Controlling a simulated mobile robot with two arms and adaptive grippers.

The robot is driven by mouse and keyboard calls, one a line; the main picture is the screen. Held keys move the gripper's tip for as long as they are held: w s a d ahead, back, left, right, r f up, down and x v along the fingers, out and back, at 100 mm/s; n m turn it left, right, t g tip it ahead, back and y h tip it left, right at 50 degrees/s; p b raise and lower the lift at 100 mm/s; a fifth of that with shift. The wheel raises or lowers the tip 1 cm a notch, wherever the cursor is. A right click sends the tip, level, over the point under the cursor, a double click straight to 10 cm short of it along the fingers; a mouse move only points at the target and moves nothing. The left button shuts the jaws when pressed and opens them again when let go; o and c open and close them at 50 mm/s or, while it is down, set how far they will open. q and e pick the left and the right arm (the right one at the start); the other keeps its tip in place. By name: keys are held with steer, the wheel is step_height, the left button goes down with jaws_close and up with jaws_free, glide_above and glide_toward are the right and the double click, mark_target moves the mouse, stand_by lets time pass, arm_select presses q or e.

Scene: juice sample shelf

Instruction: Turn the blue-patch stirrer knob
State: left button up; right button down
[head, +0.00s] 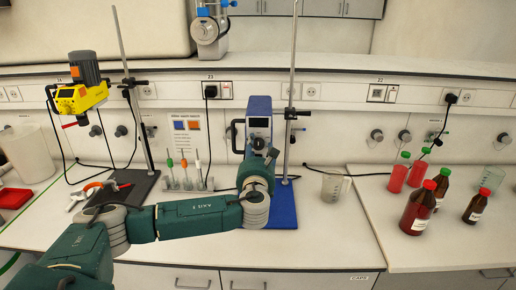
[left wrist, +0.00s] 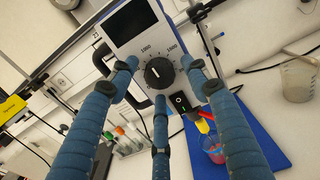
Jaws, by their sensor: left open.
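The blue stirrer (head: 258,112) is mounted on a vertical rod above a blue base plate (head: 284,208). In the left wrist view its front panel (left wrist: 190,48) has a dark display, printed numbers and a round black knob (left wrist: 158,73) with a white pointer mark. My left gripper (head: 262,150) is in front of the stirrer. In the left wrist view its blue fingers (left wrist: 160,82) are spread around the knob, apart from one another. I cannot tell whether they touch it. In the head view the knob is hidden behind my gripper. My right gripper is not in view.
A yellow stirrer (head: 80,97) stands at left on a dark base. A card with orange and blue patches (head: 187,135) and several small stirring rods stand between. A black power switch (left wrist: 180,102) sits below the knob.

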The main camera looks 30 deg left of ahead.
arm_select(q)
steer(key=shift+c, duration=0.2)
steer(key=c, duration=1.1)
steer(key=shift+d+f, duration=0.1)
steer(key=shift+f, duration=0.05)
steer(key=n+b, duration=0.2)
steer(key=n, duration=0.1)
steer(key=shift+f, duration=0.2)
steer(key=n+b, duration=0.3)
steer(key=n, duration=0.2)
steer(key=shift+d+b, duration=0.1)
steer(key=shift+b, duration=0.3)
steer(key=n+b, duration=0.2)
steer(key=n, duration=0.3)
steer(key=shift+n+b, duration=0.4)
steer(key=shift+r+n+b, duration=0.2)
steer(key=shift+n+b, duration=0.55)
steer(key=shift+n, duration=1.15)
